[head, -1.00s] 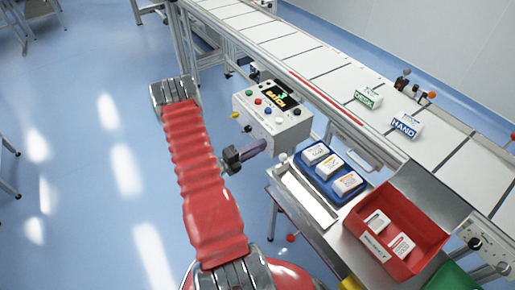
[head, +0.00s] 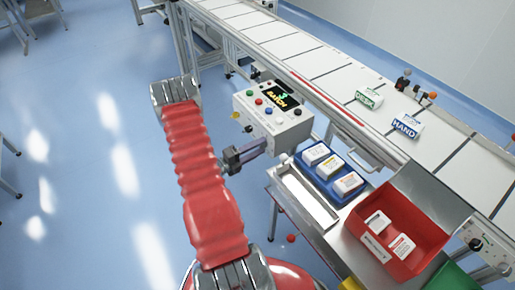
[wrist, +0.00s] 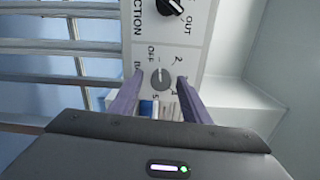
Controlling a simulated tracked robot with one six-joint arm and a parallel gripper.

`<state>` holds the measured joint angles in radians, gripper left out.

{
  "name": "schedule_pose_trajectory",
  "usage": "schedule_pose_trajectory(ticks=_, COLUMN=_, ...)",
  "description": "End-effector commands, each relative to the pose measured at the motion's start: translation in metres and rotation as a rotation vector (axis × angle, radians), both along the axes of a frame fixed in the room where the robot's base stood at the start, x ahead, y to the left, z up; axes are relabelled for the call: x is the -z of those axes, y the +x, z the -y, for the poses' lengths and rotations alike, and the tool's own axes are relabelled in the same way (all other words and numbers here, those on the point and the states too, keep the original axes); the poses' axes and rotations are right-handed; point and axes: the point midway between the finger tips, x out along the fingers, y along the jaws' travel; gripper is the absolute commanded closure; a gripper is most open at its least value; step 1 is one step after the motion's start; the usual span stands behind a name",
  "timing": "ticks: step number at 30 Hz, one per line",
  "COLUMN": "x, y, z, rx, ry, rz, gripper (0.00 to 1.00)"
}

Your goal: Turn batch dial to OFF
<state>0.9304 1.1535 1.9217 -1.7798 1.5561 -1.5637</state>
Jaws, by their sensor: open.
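The batch dial (wrist: 160,78) is a small grey knob on a pale panel in the wrist view. OFF is printed at its upper left, with numbers around it; the lettering appears sideways and partly hidden. I cannot tell clearly which mark its pointer faces. My gripper (wrist: 160,82) is open, one finger on each side of the dial, with gaps visible; contact is not clear. In the head view, my gripper (head: 268,147) is by the lower front of the control box (head: 262,123), whose display (head: 284,95) shows 3 and BATCH. The dial is not discernible there.
A black selector knob (wrist: 175,4) sits above the dial in the wrist view. The conveyor (head: 320,65) runs behind the box. A blue tray (head: 331,174) and a red bin (head: 402,232) are at the right. Open floor lies left.

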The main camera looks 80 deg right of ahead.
Motion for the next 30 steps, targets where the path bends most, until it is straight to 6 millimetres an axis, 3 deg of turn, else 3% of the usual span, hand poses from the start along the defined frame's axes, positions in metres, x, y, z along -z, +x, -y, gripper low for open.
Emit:
schedule_pose_trajectory(ticks=8, x=0.0, y=0.014, z=-0.015, rx=-0.003, ry=0.0, rz=-0.001, gripper=0.57)
schedule_pose_trajectory(ticks=30, x=0.001, y=0.083, z=-0.092, rx=-0.004, ry=0.0, rz=0.0, gripper=0.57)
